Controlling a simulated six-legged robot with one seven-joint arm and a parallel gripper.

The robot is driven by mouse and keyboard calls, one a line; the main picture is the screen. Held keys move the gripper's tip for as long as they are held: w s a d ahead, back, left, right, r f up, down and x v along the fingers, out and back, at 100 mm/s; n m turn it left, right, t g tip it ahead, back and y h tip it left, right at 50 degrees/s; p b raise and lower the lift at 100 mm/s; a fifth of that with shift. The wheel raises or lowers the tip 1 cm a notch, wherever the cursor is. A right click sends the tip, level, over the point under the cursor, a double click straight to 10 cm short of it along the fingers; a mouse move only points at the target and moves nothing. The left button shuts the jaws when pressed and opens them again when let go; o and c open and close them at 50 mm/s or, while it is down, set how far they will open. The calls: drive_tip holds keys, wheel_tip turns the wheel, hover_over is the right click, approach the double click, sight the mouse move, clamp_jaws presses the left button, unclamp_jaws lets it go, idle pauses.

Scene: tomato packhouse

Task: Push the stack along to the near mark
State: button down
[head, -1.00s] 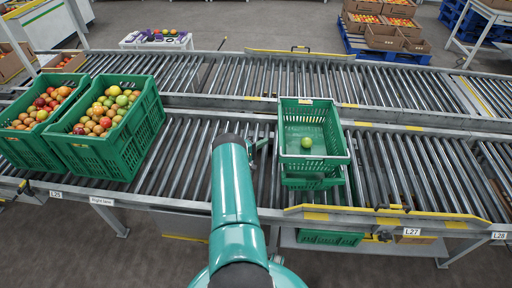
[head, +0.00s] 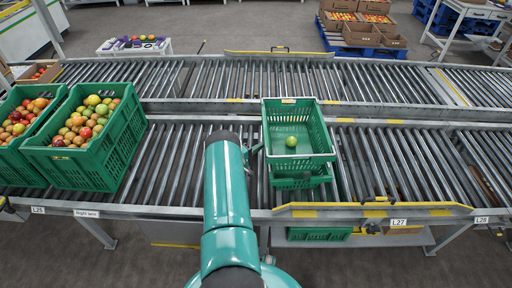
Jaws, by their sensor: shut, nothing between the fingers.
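The stack of empty-looking green crates (head: 322,158) stands on the near roller lane, right of the middle in the head view. Its top crate holds one green tomato (head: 291,142), and a lower crate (head: 302,182) shows beneath. My gripper (head: 257,149) is shut and empty at the left side of the stack, mostly hidden behind my teal arm. I cannot tell whether it touches the crate wall. Yellow strips mark the lane rails, including one on the far rail (head: 346,120); I cannot tell which is the near mark.
Two green crates full of tomatoes (head: 88,168) stand on the lane at left. The rollers (head: 430,165) to the right are clear. Another green crate (head: 320,234) sits below the lane.

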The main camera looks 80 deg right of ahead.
drive_tip(key=s, duration=0.1)
drive_tip(key=s+a, duration=0.1)
drive_tip(key=s, duration=0.2)
drive_tip(key=shift+a, duration=0.25)
drive_tip(key=shift+w, duration=0.1)
